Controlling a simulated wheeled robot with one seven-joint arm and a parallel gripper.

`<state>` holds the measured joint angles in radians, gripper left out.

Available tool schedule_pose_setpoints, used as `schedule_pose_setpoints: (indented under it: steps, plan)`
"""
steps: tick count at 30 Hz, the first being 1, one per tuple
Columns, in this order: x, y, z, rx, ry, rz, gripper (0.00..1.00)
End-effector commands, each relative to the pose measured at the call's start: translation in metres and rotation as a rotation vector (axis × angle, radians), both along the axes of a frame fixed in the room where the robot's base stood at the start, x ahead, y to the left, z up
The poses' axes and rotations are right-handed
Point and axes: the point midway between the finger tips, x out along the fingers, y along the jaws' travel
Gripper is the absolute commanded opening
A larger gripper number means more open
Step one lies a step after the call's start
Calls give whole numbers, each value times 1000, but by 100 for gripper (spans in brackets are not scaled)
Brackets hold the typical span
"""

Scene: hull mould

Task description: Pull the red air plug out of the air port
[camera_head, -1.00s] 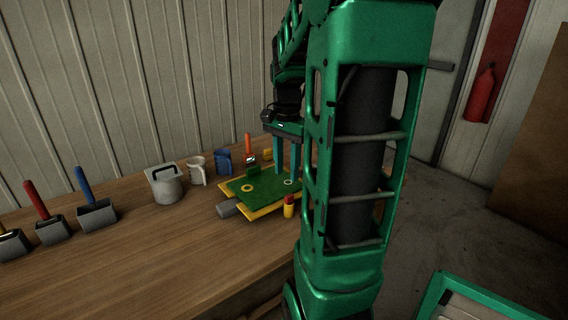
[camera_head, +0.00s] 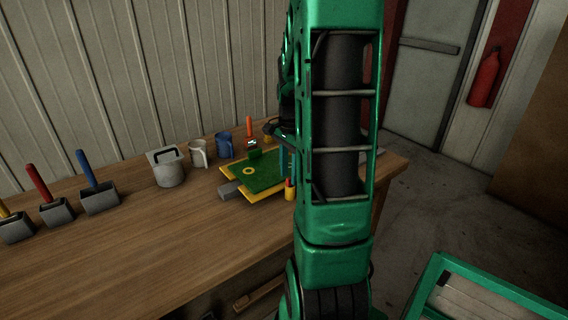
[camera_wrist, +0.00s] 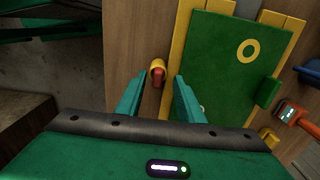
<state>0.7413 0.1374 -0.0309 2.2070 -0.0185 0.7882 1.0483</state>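The red air plug (camera_wrist: 158,82) sits in a yellow port (camera_wrist: 158,64) at the edge of the green and yellow mould (camera_wrist: 223,50) in the wrist view. In the head view the red plug (camera_head: 289,182) shows on top of the upright yellow port (camera_head: 289,194), just left of my arm. My gripper (camera_wrist: 157,90) is open, its two teal fingers apart. In the wrist view the plug shows between and just beyond the fingertips. I cannot tell whether the fingers touch it. In the head view my arm hides most of the gripper.
A grey block (camera_head: 229,190) juts from the mould's left side. A lidded grey pot (camera_head: 166,167), white mug (camera_head: 198,153) and blue mug (camera_head: 224,145) stand behind it. An orange-handled tool (camera_head: 250,128) is at the back. The front tabletop is bare.

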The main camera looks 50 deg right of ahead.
Motion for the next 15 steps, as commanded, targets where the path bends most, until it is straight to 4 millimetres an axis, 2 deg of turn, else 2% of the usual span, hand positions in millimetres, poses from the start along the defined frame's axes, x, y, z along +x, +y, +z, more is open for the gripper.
schedule_pose_setpoints:
  steps: [4, 13, 14, 15]
  plan:
    - [-1, 0, -8, 1, 1, 0, 34]
    - [-1, 0, -10, 0, 0, 0, 34]
    - [-1, 0, -10, 0, 0, 0, 30]
    - [0, 0, -10, 0, 0, 0, 20]
